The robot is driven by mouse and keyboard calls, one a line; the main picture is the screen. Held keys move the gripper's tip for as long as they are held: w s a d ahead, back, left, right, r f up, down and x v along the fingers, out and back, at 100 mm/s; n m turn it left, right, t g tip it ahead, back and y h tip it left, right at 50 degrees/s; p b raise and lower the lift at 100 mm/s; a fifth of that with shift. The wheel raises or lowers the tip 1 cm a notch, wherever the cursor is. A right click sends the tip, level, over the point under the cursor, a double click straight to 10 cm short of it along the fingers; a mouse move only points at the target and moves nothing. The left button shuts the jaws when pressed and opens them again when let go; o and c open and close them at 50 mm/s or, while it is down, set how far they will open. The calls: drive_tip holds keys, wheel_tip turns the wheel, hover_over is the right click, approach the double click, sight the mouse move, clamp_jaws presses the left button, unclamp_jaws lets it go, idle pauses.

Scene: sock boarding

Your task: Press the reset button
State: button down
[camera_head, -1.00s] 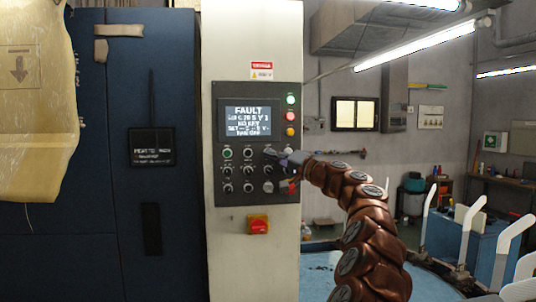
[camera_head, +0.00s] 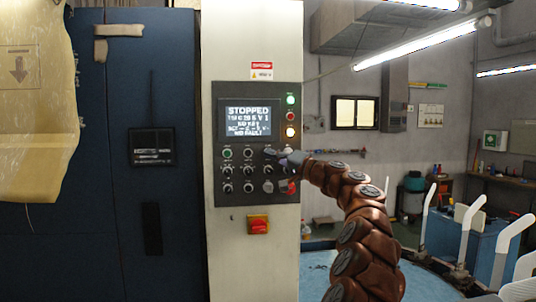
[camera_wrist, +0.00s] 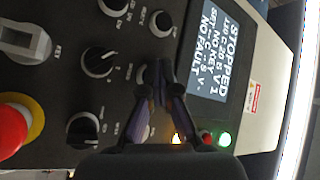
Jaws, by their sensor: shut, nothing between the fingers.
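The control panel (camera_head: 222,190) stands on a pale cabinet column, with rows of buttons and knobs below its screen (camera_head: 248,120). The screen reads STOPPED and NO FAULT, and also shows in the wrist view (camera_wrist: 207,50). My gripper (camera_head: 284,157) is at the right of the top button row. In the wrist view my gripper (camera_wrist: 160,76) is shut and empty, its fingertips over a pale round button (camera_wrist: 148,92) just below the screen. They partly hide it. Its label is not readable, so I cannot tell if it is the reset button. Contact is also unclear.
A key switch (camera_wrist: 25,40), black knobs (camera_wrist: 97,62) and a red mushroom button (camera_wrist: 10,130) with a yellow ring are close by. Green, red and yellow lamps (camera_head: 291,116) line the panel's right side. A red-and-yellow switch (camera_head: 258,225) is below the panel.

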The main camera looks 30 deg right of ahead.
drive_tip(key=shift+s+a+b, duration=0.4)
drive_tip(key=shift+s+b, duration=0.35)
drive_tip(key=shift+b, duration=0.2)
drive_tip(key=s+b, duration=0.1)
drive_tip(key=s+a+b, duration=0.1)
drive_tip(key=s, duration=0.1)
drive_tip(key=s+a+b, duration=0.1)
drive_tip(key=b, duration=0.1)
drive_tip(key=shift+s, duration=0.3)
idle(0.7)
